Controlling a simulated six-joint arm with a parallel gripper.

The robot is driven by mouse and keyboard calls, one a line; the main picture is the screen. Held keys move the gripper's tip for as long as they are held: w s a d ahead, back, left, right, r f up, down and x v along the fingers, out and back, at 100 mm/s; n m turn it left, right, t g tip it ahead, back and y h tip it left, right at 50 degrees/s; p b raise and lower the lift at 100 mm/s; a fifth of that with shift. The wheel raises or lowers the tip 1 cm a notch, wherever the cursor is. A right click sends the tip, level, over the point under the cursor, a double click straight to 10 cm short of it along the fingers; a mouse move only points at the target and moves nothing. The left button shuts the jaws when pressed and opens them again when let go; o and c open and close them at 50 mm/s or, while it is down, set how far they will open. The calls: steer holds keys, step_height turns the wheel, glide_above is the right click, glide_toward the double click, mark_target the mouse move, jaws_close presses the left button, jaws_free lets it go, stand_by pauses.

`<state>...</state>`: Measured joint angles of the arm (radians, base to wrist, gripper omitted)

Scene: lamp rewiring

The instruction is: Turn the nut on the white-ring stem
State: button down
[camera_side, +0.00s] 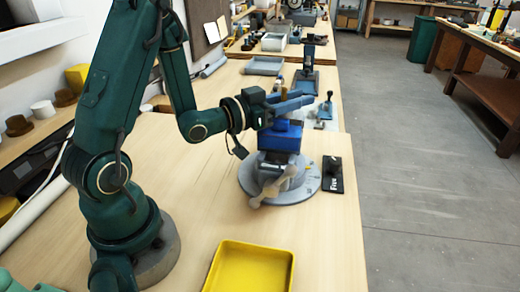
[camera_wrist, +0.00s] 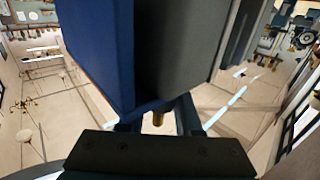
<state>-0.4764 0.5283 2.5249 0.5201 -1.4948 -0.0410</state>
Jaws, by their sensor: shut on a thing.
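My gripper (camera_side: 290,102) has blue fingers and is shut just above a blue vise (camera_side: 281,136). A small brass-coloured part (camera_side: 284,91) stands up at the fingers, and I take it for the nut on its stem. A brass-coloured tip (camera_wrist: 158,119) also shows between the blue fingers in the wrist view, under a large blue and dark block. The white ring is not visible in either view. The fingers hide most of the contact, so I cannot tell how the nut sits on the stem.
The vise stands on a round grey base (camera_side: 310,186). A black labelled plate (camera_side: 333,175) lies right of it. A yellow tray (camera_side: 250,268) is in front. A blue-grey stand (camera_side: 306,80) and small parts are behind. The bench is clear between my arm and the vise.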

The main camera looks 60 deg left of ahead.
stand_by(0.4)
steer(key=c, duration=0.6)
jaws_free()
steer(key=shift+r, duration=0.15)
steer(key=shift+r, duration=0.6)
step_height(320, 180, up, 3)
steer(key=shift+f, duration=0.15)
steer(key=s+a+r, duration=0.2)
steer(key=a, duration=0.1)
steer(key=s+a+r, duration=0.2)
steer(key=a, duration=0.1)
steer(key=s+a+r, duration=0.2)
steer(key=s+a, duration=0.1)
steer(key=shift+a+r, duration=0.25)
steer(key=shift+r, duration=0.15)
steer(key=shift+w, duration=0.1)
